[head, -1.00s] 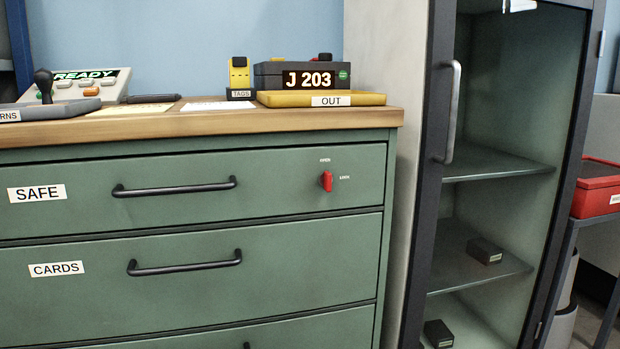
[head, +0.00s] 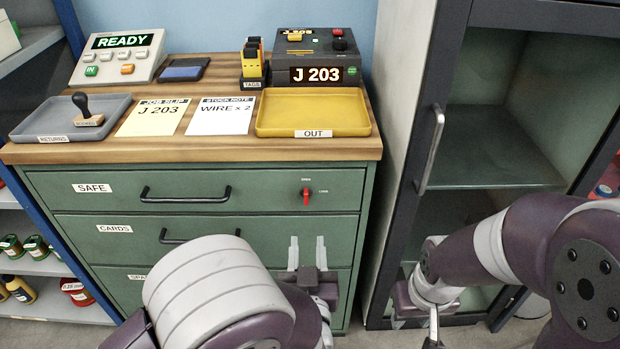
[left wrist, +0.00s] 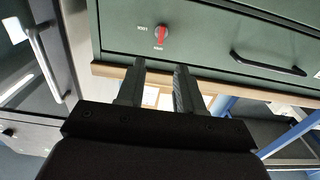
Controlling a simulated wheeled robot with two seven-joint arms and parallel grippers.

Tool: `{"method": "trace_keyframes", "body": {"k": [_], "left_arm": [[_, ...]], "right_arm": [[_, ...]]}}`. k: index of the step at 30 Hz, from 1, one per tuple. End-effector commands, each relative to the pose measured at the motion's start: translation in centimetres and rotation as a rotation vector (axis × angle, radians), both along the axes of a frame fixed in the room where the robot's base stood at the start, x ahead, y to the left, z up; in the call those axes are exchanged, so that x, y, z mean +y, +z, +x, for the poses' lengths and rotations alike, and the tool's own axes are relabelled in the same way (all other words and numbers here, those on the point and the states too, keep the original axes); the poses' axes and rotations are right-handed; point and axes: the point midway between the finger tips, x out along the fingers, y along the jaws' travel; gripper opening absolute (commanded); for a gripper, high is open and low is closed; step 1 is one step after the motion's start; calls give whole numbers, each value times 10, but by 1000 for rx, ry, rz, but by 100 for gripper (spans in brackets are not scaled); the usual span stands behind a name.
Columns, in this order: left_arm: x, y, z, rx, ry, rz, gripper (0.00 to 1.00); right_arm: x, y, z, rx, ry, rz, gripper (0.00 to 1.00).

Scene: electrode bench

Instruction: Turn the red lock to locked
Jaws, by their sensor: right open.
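The red lock (head: 306,196) is a small lever on the right of the green SAFE drawer front (head: 255,190). Its lever stands upright, in line with the OPEN label above it; the LOCK label is to its right. It also shows in the left wrist view (left wrist: 162,35), upside down, beyond the fingertips. My left gripper (head: 307,250) is open and empty, below the lock in the head view and apart from it. Its two parted fingers show in the left wrist view (left wrist: 160,75). My right gripper (head: 433,335) is low in front of the cabinet, open, partly cut off.
The SAFE drawer handle (head: 186,194) is left of the lock. The yellow OUT tray (head: 314,132) sits on the bench top above. A dark-framed glass cabinet (head: 430,100) with a long handle stands to the right. The drawer front around the lock is clear.

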Motion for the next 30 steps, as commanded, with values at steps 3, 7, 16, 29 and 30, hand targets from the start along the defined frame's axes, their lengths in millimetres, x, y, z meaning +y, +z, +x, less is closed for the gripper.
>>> {"method": "trace_keyframes", "body": {"k": [3, 7, 16, 29, 30], "left_arm": [[2, -5, 27, -1, 9, -4, 36], [3, -6, 63, -1, 8, -3, 36], [1, -3, 112, 1, 2, -2, 36], [1, -2, 117, 2, 0, -2, 7], [1, -2, 117, 2, 0, -2, 0]], "right_arm": [[0, -11, 0, 1, 0, 0, 43], [0, -17, 0, 0, 0, 0, 43], [0, -24, 0, 0, 0, 0, 43], [0, -24, 0, 0, 0, 0, 43], [0, -24, 0, 0, 0, 0, 43]]}}
